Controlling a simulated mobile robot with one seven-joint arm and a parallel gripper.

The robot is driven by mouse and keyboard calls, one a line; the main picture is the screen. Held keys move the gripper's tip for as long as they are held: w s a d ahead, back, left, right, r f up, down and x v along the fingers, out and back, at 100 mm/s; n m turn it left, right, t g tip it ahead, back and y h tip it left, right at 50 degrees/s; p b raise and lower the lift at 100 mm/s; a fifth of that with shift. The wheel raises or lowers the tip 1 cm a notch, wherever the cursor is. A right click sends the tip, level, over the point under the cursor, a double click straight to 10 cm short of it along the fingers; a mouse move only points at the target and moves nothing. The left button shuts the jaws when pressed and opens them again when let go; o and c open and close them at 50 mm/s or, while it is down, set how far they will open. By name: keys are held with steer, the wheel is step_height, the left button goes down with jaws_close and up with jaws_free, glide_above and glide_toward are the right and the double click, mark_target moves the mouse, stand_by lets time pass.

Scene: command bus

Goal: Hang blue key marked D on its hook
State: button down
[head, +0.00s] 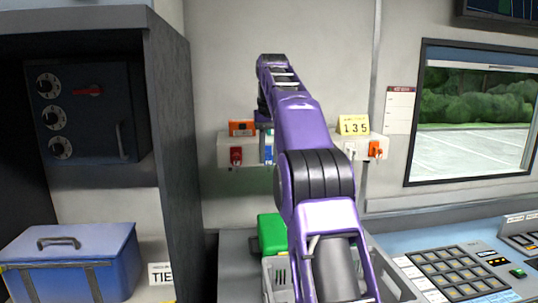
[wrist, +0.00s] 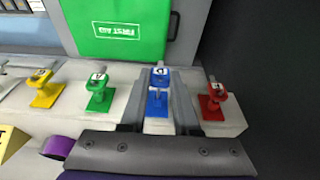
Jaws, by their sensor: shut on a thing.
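The blue key (wrist: 159,76), with a white label on its head, is between the two fingers of my gripper (wrist: 161,84) in the wrist view. The label's letter is too small to read surely. A blue hook piece (wrist: 156,104) on the white rack (wrist: 128,127) lies directly below the key in that view. I cannot tell whether the key rests on the hook or is apart from it. In the head view, blue (head: 268,147) shows at the rack beside my purple arm, which hides most of the gripper.
In the wrist view, red (wrist: 213,98), green (wrist: 99,95) and yellow (wrist: 44,90) labelled pieces stand along the rack. A green first aid box (wrist: 119,30) is beyond it. The head view shows a dark cabinet wall (head: 172,150) left and a control panel (head: 455,275) right.

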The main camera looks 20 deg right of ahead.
steer(key=shift+w+d, duration=0.15)
steer(key=shift+w, duration=0.45)
stand_by(0.8)
stand_by(0.5)
steer(key=c, duration=0.6)
jaws_free()
steer(key=shift+o, duration=0.2)
